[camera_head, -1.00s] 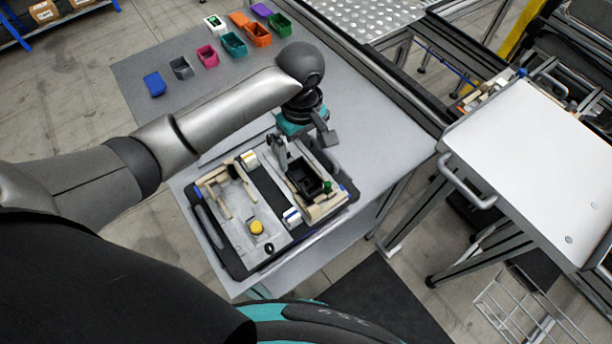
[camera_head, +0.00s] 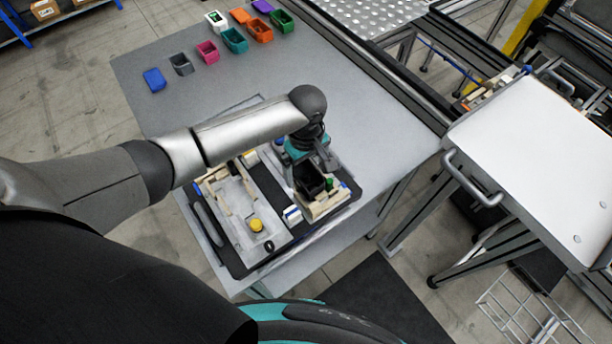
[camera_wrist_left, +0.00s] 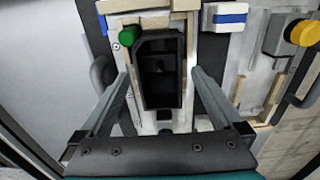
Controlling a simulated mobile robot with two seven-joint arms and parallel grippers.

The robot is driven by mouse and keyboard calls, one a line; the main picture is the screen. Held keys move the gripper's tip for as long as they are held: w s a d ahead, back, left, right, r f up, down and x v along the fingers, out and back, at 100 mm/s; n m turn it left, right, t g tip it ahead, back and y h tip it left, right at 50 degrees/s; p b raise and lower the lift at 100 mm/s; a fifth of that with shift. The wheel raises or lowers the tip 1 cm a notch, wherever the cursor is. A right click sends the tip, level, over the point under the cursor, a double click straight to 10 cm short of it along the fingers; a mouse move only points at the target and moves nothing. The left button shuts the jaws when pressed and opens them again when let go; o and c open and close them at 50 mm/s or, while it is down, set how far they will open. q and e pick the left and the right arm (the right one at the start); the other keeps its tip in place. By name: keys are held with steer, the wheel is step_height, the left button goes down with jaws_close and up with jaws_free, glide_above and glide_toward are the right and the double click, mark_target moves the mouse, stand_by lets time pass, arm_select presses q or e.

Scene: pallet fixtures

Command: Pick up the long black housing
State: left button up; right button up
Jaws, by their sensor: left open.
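The long black housing (camera_wrist_left: 160,72) is an open black box seated in a pale fixture on the pallet. It also shows in the head view (camera_head: 308,181), partly covered by my wrist. My left gripper (camera_wrist_left: 160,80) is open, with one finger on each side of the housing in the wrist view. I cannot tell whether the fingers touch it. In the head view my left gripper (camera_head: 308,172) is over the far part of the housing. My right gripper is not in view.
The black pallet (camera_head: 235,262) also carries a yellow knob (camera_head: 256,225), a white-and-blue block (camera_head: 292,215) and a green knob (camera_wrist_left: 128,36) beside the housing. Several coloured bins stand at the table's back. A white cart top (camera_head: 540,160) is at the right.

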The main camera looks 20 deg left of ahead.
arm_select(q)
steer(key=c, duration=1.5)
steer(key=shift+r, duration=0.1)
steer(key=shift+c, duration=0.2)
